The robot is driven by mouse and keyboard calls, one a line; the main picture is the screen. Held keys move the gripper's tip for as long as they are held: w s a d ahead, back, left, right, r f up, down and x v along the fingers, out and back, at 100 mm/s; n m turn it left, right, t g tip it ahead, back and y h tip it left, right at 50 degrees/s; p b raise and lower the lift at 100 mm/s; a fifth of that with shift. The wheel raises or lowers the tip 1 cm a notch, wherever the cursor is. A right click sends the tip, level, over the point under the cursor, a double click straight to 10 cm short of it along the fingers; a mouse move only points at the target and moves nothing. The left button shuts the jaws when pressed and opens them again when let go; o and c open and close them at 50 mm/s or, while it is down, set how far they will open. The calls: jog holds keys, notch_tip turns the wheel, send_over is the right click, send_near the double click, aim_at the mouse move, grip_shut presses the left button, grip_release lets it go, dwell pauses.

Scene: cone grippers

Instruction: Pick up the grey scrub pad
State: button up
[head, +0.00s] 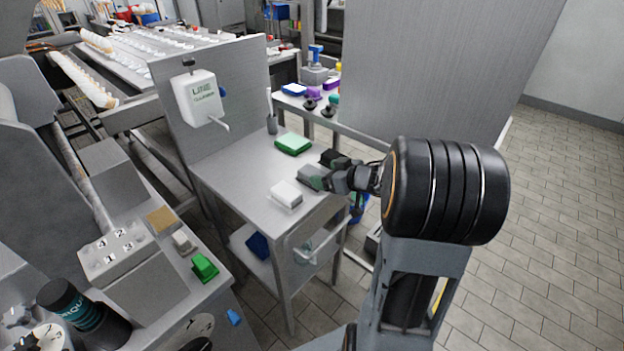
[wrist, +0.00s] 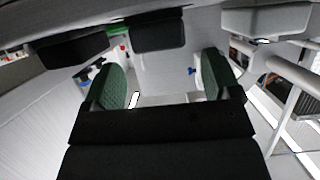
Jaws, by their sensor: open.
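The grey scrub pad (head: 308,173) lies on the metal table, between a black pad (head: 333,156) and a white pad (head: 286,193). My gripper (head: 322,178) is open at the pad's near right end and partly covers it in the head view. In the wrist view my two green-faced fingers (wrist: 161,84) stand apart with nothing between them. A dark block in shade, apparently the grey pad (wrist: 158,34), shows at the top middle, ahead of the gap. I cannot tell the exact distance from fingertips to pad.
A green pad (head: 293,143) lies farther back on the table (head: 237,170). A white dispenser (head: 200,98) hangs on the panel behind. The black and white pads lie close on either side of the grey one. The table's front left is clear.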

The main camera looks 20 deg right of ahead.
aim_at(314, 172)
jog(key=shift+b+x, duration=0.95)
jog(key=shift+x, duration=2.05)
jog(key=shift+a, duration=0.1)
jog(key=c, duration=1)
